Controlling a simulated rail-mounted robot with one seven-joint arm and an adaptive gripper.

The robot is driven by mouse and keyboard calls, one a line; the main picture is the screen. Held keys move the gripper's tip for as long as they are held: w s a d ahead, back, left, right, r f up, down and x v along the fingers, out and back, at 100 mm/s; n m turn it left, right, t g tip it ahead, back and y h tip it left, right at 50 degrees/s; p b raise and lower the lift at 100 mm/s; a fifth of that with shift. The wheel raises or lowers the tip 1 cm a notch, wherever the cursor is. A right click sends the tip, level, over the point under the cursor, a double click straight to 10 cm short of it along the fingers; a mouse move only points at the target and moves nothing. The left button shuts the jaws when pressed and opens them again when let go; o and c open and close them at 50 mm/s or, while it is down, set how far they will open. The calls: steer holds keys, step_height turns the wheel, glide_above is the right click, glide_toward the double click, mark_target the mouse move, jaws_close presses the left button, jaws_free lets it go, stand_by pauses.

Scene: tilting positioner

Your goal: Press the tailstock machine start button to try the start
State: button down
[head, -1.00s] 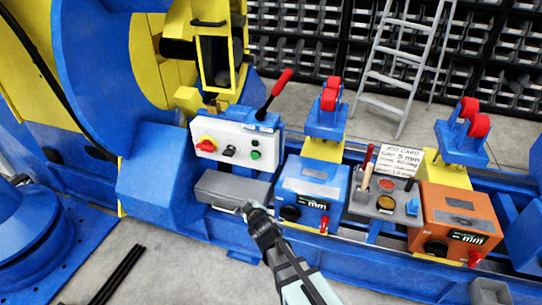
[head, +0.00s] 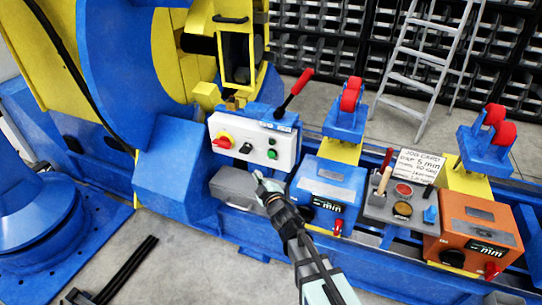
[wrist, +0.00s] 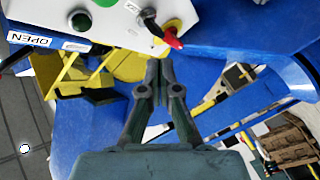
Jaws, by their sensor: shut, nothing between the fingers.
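A white control box (head: 252,143) is mounted on the blue tailstock. It carries a red knob on a yellow base (head: 222,140), a black switch (head: 246,148) and a green button (head: 272,154) at the right. A smaller round element sits just above the green button. My gripper (head: 258,176) is shut and empty, just below the box in the head view. In the wrist view the box appears inverted, and my fingertips (wrist: 160,64) are apart from the red knob (wrist: 172,37) and the black switch (wrist: 150,22). The green button (wrist: 80,20) is at the upper left there.
A grey box (head: 235,187) lies under the control box. A black lever with a red grip (head: 299,84) rises behind it. A blue mm unit (head: 328,186), a tool tray (head: 380,210) and an orange mm unit (head: 475,228) stand to the right.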

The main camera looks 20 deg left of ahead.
mark_target(271, 155)
steer(key=w+p, duration=0.6)
steer(key=w, duration=0.2)
steer(key=shift+w+d, duration=0.3)
steer(key=shift+d, duration=0.05)
steer(key=shift+w, duration=0.1)
stand_by(1.2)
steer(key=shift+w+p, duration=0.3)
steer(key=shift+p, duration=0.1)
steer(key=shift+w, duration=0.5)
stand_by(0.8)
steer(key=shift+s, duration=0.15)
steer(key=shift+s+b, duration=0.3)
steer(key=shift+s, duration=0.45)
